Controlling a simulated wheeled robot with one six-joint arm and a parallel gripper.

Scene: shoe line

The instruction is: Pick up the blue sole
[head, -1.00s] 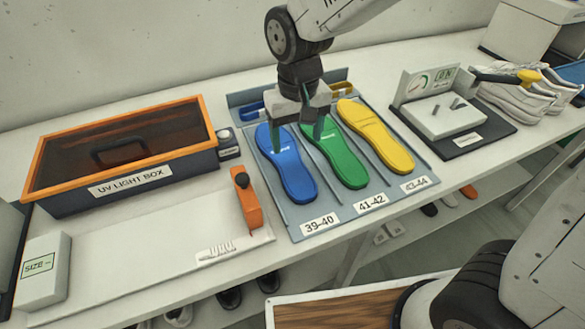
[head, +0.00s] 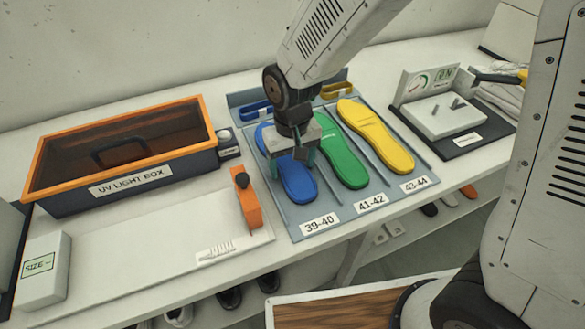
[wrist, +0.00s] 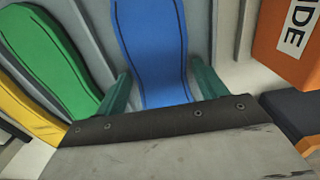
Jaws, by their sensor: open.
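The blue sole (head: 297,182) lies in the left slot of the grey rack, above the 39-40 label. My gripper (head: 292,172) is over its middle and hides part of it in the head view. In the wrist view the blue sole (wrist: 153,45) runs between the two green fingers of my open gripper (wrist: 160,85), one finger on each side. I cannot tell how far the fingertips are above the rack floor.
The green sole (head: 343,160) and yellow sole (head: 378,138) lie in the slots to the right. The UV light box (head: 130,150) is further left, the scale (head: 443,117) to the right.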

